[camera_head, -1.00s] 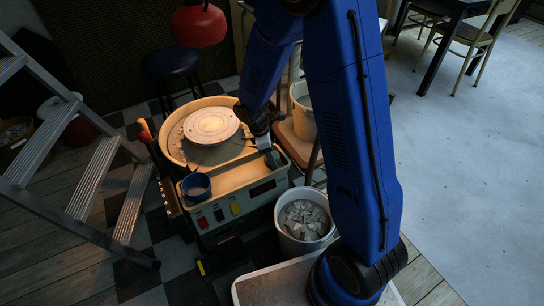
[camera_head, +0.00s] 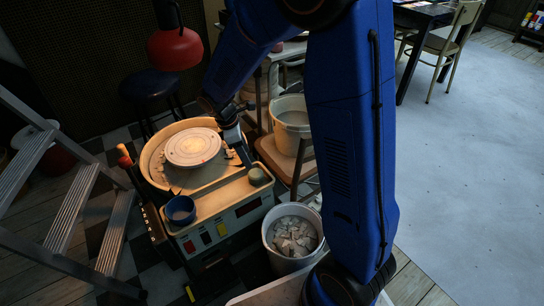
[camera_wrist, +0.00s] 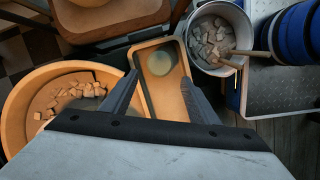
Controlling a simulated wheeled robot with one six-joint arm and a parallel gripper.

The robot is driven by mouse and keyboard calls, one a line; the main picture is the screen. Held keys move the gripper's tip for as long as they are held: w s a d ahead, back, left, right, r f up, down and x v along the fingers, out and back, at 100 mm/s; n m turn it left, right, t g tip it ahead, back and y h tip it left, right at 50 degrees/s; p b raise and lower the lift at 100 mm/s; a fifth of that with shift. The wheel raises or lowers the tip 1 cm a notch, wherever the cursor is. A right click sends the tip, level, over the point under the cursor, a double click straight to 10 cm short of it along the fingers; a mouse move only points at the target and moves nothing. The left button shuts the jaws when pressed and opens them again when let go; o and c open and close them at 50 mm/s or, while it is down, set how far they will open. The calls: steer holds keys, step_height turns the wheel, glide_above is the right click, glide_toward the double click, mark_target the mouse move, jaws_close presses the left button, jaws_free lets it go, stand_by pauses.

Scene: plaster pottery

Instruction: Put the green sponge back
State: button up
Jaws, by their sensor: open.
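The green sponge (camera_head: 258,176), a small rounded dull green block, lies on the right end of the tan tray ledge (camera_head: 222,197) at the front of the pottery wheel. In the wrist view the pale green, round-looking sponge (camera_wrist: 158,64) lies inside a tan rectangular tray (camera_wrist: 168,112). My gripper (camera_head: 240,160) is just left of and behind the sponge in the head view. In the wrist view my gripper (camera_wrist: 160,80) is open, its two fingers apart with the sponge seen between and beyond the tips. The exact height gap cannot be told.
A blue cup (camera_head: 180,209) stands on the ledge's left end. The round wheel head (camera_head: 192,148) sits in its basin behind. A white bucket of broken pieces (camera_head: 292,240) stands in front at right, another bucket (camera_head: 291,124) behind. A metal stepladder (camera_head: 70,208) is at left.

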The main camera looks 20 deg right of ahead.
steer(key=s+d+r+m+t+y, duration=0.1)
steer(key=s+d+r+m, duration=0.3)
steer(key=r, duration=0.3)
steer(key=s+d+r+m+t+y, duration=0.1)
steer(key=s+d+r+m, duration=0.2)
steer(key=s+r, duration=0.4)
steer(key=s+d+r+m+t, duration=0.1)
steer(key=s+m, duration=0.3)
steer(key=s, duration=0.4)
steer(key=s+d+r+m+t+y, duration=0.1)
steer(key=s+r+m, duration=0.3)
steer(key=s, duration=0.4)
steer(key=shift+s+d+r+m+t, duration=0.35)
steer(key=shift+d+t, duration=0.2)
steer(key=shift+t, duration=0.25)
